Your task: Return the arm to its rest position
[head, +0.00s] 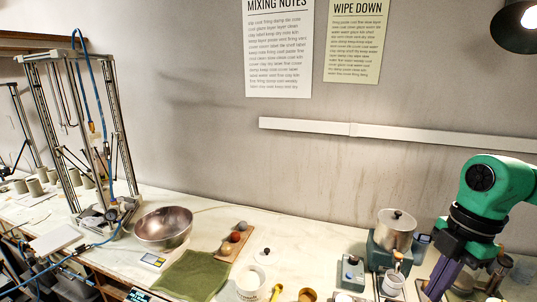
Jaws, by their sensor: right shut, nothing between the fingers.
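My right arm comes in from the right edge, with a green link and a dark wrist. My right gripper (437,284) points down over the right end of the worktop, near the front edge of the picture. Its fingers are shut with nothing visible between them. It stands to the right of a white cup (392,284) with a tool in it. My left gripper is not in view.
A lidded metal pot (396,229) stands close behind and left of the gripper. A steel bowl (163,228), a green cloth (192,275) and a board with balls (234,243) lie further left. A tall frame (92,140) rises at left. The space above the middle worktop is clear.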

